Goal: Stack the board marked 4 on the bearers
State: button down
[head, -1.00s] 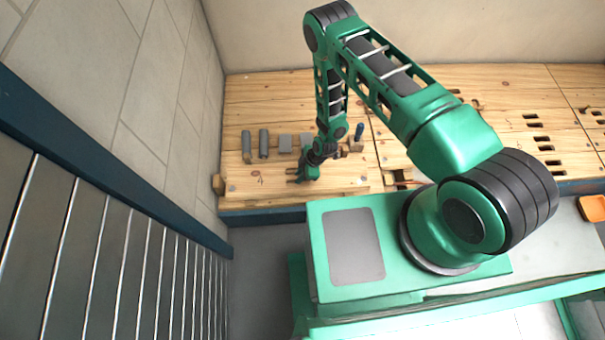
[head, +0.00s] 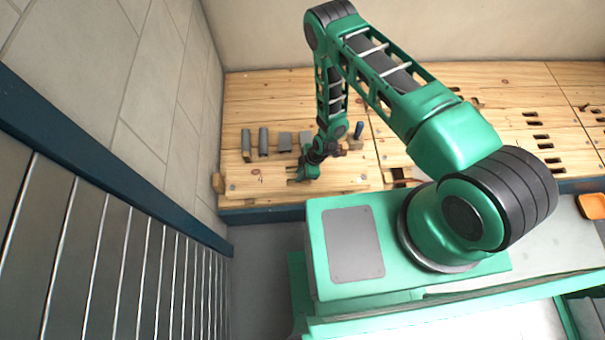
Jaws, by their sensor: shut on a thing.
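The board marked 4 (head: 256,184) is a pale wooden plank low on the left part of the workbench, near its front edge. Its dark mark shows left of my gripper. My gripper (head: 301,176) is at the board's middle, pointing down, and is shut on it. The fingertips are small and partly hidden by the wrist. The bearers cannot be told apart from the wood under and around the board. A small wooden block (head: 218,183) stands at the board's left end.
Several grey pieces (head: 264,141) stand in a row behind the board. Slots (head: 536,124) are cut in the bench at the right. An orange tray (head: 592,206) is at the far right. A wall closes the left side.

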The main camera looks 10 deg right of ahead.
jog(key=shift+f, duration=1.65)
dwell(0.5)
jog(key=c, duration=1.6)
grip_release()
jog(key=shift+o, duration=0.2)
jog(key=v, duration=1)
jog(key=shift+w+d+r, duration=0.1)
jog(key=shift+d+r, duration=0.1)
jog(key=shift+r, duration=0.15)
